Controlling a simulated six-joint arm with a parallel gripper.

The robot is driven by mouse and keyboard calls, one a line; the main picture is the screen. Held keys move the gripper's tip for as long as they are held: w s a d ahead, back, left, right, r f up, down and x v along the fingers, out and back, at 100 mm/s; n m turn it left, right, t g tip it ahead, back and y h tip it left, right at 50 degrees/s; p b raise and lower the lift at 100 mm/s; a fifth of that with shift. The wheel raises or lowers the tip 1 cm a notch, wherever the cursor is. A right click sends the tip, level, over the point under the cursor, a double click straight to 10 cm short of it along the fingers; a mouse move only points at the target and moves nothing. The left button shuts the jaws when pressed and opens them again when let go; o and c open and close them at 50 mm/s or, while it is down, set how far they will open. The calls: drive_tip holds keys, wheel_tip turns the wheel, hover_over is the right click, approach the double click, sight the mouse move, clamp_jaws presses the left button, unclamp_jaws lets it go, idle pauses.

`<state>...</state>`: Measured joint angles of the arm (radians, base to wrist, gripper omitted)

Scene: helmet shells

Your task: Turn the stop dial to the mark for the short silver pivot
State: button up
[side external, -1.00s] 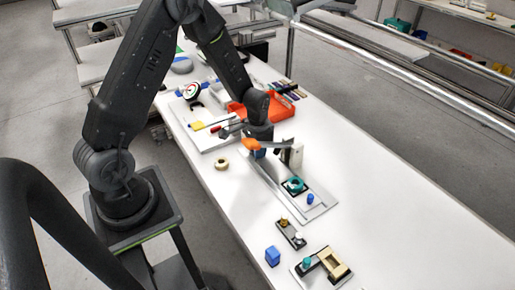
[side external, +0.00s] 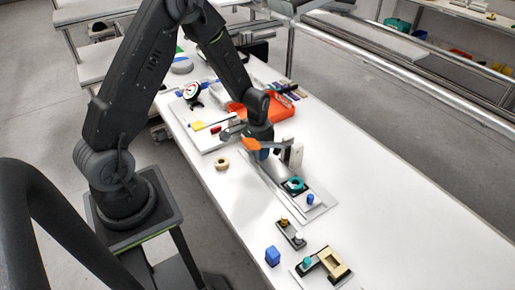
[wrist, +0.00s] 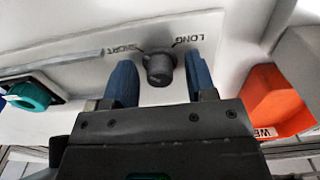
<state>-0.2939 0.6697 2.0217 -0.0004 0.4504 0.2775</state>
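The stop dial (wrist: 160,68) is a dark round knob on a pale panel in the wrist view. The word SHORT with a mark line is on its left, LONG with a mark line on its right. I cannot tell which mark the dial points to. My gripper (wrist: 159,64) is open, with one blue finger on each side of the dial and a visible gap to each. In the side view my gripper (side external: 262,153) is low over the metal fixture (side external: 262,180) and hides the dial. A dark holder (side external: 291,232) carries a small gold piece and a pale silver piece.
A teal round part (side external: 295,185) and a blue peg (side external: 310,199) are on the fixture. A grey upright block (side external: 292,154) stands close to my gripper. An orange bin (side external: 284,108) is behind. A blue block (side external: 272,256) stands in front. The right side of the table is clear.

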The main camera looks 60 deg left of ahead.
wheel_tip(320, 180, up, 14)
idle(0.7)
drive_tip(key=s+d+r+t, duration=0.2)
drive_tip(key=s+d+r, duration=0.3)
drive_tip(key=s+r, duration=0.2)
drive_tip(key=s+d+r+t, duration=0.3)
drive_tip(key=s+d+r, duration=0.3)
drive_tip(key=s, duration=0.5)
drive_tip(key=shift+d+r+t, duration=0.2)
drive_tip(key=shift+r+t, duration=0.1)
drive_tip(key=shift+r, duration=0.5)
